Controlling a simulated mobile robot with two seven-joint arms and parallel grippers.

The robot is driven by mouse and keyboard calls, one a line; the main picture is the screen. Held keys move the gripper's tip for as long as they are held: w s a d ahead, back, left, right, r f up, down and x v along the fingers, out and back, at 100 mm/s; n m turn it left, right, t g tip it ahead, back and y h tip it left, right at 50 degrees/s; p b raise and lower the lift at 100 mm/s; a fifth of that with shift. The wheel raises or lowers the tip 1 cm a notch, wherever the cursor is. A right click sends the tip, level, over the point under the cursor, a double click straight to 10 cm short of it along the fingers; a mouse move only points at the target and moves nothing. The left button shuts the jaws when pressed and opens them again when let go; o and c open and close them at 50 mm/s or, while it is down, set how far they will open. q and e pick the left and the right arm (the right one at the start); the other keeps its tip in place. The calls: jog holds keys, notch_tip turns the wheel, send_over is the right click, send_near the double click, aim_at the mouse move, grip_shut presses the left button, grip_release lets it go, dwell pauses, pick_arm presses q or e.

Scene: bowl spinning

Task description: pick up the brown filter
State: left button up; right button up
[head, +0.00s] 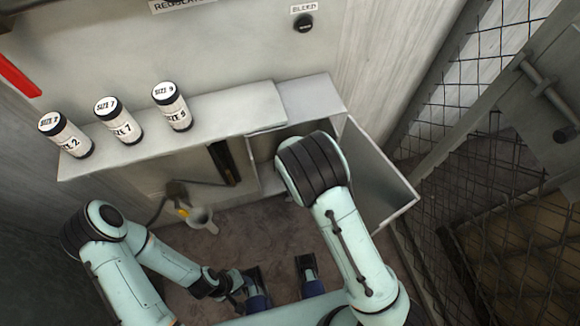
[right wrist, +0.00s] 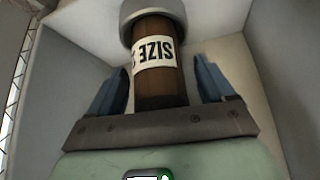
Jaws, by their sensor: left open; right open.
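The brown filter (right wrist: 158,85) shows in the right wrist view, a brown cylinder with a white SIZE label and a grey round end at the top. My right gripper (right wrist: 164,62) is open, with one blue finger on each side of the filter and visible gaps between. In the head view my right wrist covers the open compartment, hiding the right gripper and the filter. My left gripper (head: 283,279) is open and empty low in the head view, above the floor and away from the cabinet.
Three white canisters with black ends (head: 119,119) stand on the cabinet top (head: 225,108). An open box-like door (head: 385,180) juts out at the cabinet's right. Pale walls enclose the filter in the wrist view. Wire fencing (head: 440,110) stands at the right.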

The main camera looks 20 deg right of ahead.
jog(key=shift+w+f, duration=0.25)
jog(key=shift+f, duration=0.2)
jog(key=shift+c, duration=0.3)
jog(key=shift+r, duration=0.1)
jog(key=c, duration=1)
jog(key=shift+c, duration=0.2)
